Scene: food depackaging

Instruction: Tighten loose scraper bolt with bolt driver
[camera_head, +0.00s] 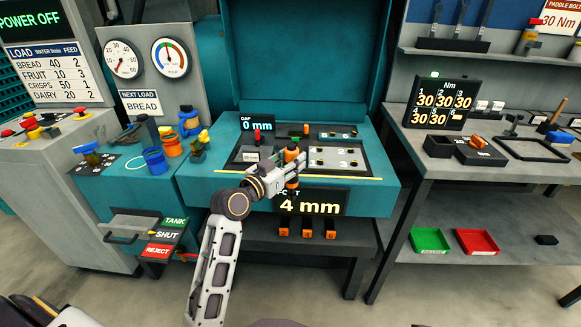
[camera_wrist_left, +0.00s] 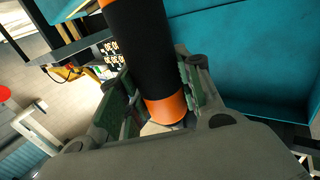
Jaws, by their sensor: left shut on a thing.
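My left gripper (camera_head: 292,168) is shut on the bolt driver (camera_head: 292,152), an orange and black cylinder, over the teal machine's front deck. In the left wrist view the driver (camera_wrist_left: 138,50) stands between the green-padded fingers (camera_wrist_left: 155,90), with an orange band near its lower end. The dark scraper plate area (camera_head: 350,160) with light panels and small bolts lies right of and behind the gripper. The driver's tip and whatever is under it are hidden, so I cannot tell whether it touches a bolt.
The deck shows a "0 mm" gap display (camera_head: 258,125) and a "4 mm" display (camera_head: 310,204). Several orange-topped blocks hang below. A right-hand bench (camera_head: 455,165) bears an Nm board reading 30s (camera_head: 440,102). Green (camera_head: 430,241) and red (camera_head: 477,242) trays sit lower.

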